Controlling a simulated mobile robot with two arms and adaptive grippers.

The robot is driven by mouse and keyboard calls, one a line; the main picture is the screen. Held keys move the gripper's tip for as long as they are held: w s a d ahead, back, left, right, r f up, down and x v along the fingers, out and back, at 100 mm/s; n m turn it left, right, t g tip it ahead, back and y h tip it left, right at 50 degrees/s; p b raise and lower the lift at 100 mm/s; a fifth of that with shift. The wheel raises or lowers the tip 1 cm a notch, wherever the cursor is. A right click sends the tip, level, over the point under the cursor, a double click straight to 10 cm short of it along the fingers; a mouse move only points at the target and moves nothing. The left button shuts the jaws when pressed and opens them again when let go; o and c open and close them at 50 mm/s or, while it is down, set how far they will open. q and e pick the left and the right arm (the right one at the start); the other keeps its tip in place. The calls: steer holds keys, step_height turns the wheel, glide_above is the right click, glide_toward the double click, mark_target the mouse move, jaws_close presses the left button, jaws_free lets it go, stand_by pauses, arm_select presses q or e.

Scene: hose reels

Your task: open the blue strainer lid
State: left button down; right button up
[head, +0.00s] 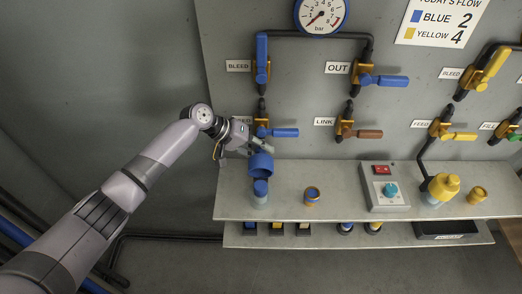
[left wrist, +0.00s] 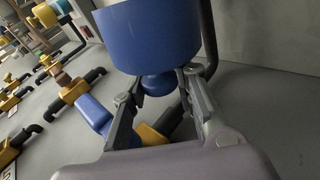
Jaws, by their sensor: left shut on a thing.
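The blue strainer lid (head: 262,164) is a wide blue cap at the left end of the upper shelf. In the left wrist view the lid (left wrist: 148,36) is a large blue cylinder with a round blue knob (left wrist: 157,86). My left gripper (head: 254,146) is at the lid from above and behind; in the wrist view its fingers (left wrist: 162,80) stand on both sides of the knob, shut on it. Below the lid is the strainer body (head: 260,198), pale with a narrower blue top part (head: 260,186). I cannot tell whether lid and body touch. My right gripper is not in view.
An orange cup (head: 312,195) with blue inside stands to the right on the shelf (head: 335,205). Further right are a control box (head: 384,186) and a yellow strainer (head: 443,186). Blue-handled valves (head: 285,132) are on the panel close to the gripper.

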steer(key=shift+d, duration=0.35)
arm_select(q)
steer(key=c, duration=1.3)
jaws_free()
steer(key=v, duration=1.2)
steer(key=shift+w+f, duration=0.1)
steer(key=shift+w, duration=0.05)
